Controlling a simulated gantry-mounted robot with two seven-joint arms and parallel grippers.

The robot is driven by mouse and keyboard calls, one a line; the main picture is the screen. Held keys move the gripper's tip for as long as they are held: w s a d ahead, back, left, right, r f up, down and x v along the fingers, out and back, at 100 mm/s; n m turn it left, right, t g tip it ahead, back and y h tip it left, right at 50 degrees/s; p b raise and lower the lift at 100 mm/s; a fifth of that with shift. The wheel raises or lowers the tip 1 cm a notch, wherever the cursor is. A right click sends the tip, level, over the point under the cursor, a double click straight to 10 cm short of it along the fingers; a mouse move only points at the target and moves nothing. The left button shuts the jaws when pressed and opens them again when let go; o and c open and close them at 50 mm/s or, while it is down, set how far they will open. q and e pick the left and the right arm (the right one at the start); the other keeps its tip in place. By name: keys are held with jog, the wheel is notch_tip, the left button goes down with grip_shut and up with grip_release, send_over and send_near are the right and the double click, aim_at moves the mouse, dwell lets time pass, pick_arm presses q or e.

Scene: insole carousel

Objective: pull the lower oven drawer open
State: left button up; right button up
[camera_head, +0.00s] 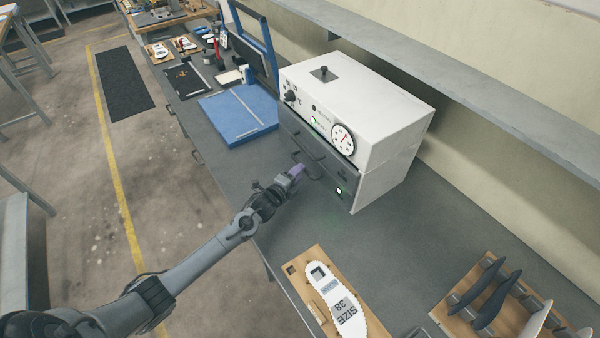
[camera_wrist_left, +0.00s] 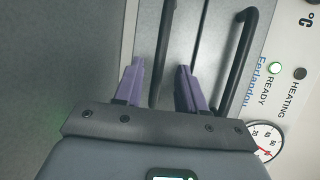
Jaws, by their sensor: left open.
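The white oven (camera_head: 385,125) stands on the bench with two dark drawers, one above the other, both looking shut. The lower drawer (camera_head: 345,199) has a dark bar handle, partly hidden by my gripper in the head view. My left gripper (camera_head: 297,172) is at this handle, its purple fingers open. In the left wrist view, the lower handle (camera_wrist_left: 165,40) runs between the two open fingers of my left gripper (camera_wrist_left: 160,66), with room on both sides. The upper drawer's handle (camera_wrist_left: 240,60) lies to the right of the fingers there. My right gripper is not in view.
A blue flat press (camera_head: 237,115) sits on the bench left of the oven. A wooden board with a white size 38 insole (camera_head: 337,295) lies in front, and a wooden rack (camera_head: 505,300) stands at the lower right. Bench space before the drawers is clear except for my arm.

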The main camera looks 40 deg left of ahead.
pick_arm(q)
jog(key=shift+x, duration=1.05)
grip_shut()
